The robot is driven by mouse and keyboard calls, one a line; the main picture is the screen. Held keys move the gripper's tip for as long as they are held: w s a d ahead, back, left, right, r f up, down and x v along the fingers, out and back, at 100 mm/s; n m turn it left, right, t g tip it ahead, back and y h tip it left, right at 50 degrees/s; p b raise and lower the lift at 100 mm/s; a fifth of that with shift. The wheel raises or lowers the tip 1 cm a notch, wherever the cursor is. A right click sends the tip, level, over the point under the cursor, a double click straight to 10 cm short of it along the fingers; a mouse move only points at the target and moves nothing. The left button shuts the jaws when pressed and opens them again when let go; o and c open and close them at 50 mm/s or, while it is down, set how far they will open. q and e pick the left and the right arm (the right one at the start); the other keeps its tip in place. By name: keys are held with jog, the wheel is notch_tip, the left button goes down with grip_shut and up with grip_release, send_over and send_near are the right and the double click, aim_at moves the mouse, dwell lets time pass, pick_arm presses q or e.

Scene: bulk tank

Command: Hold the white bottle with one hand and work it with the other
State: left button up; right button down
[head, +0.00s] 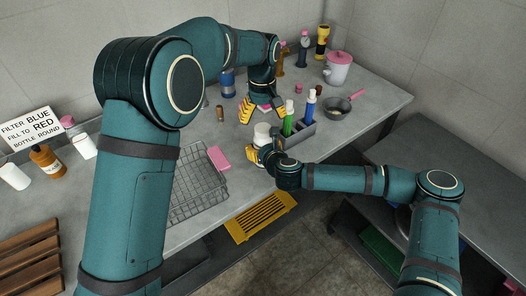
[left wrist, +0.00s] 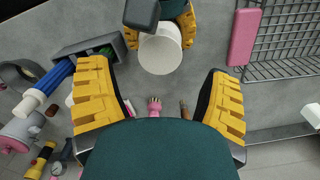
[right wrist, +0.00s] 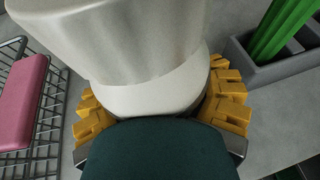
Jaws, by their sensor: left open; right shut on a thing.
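The white bottle (head: 262,132) stands near the front edge of the counter. My right gripper (head: 263,151) is shut around it from the front. In the right wrist view the bottle (right wrist: 140,50) fills the upper middle, with yellow fingers on both sides. In the left wrist view the bottle (left wrist: 160,52) shows a plain round white end. My left gripper (head: 262,111) is open above and behind the bottle. Its yellow fingers (left wrist: 158,78) are spread wide with nothing between them, and the bottle is beyond them, not touched.
A grey caddy (head: 299,135) with green and blue brushes stands just right of the bottle. A pink sponge (head: 219,158) and wire rack (head: 198,192) lie left. A pan (head: 335,109) and pink-lidded pot (head: 338,70) are farther right. A sign (head: 31,128) and several bottles stand far left.

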aim_at(263, 128)
pick_arm(q)
jog(key=shift+s+f, duration=0.1)
jog(key=shift+f, duration=2.45)
jog(key=c, duration=1.3)
jog(key=shift+m, duration=1.6)
jog(key=o, duration=1.3)
jog(key=shift+r, duration=2.3)
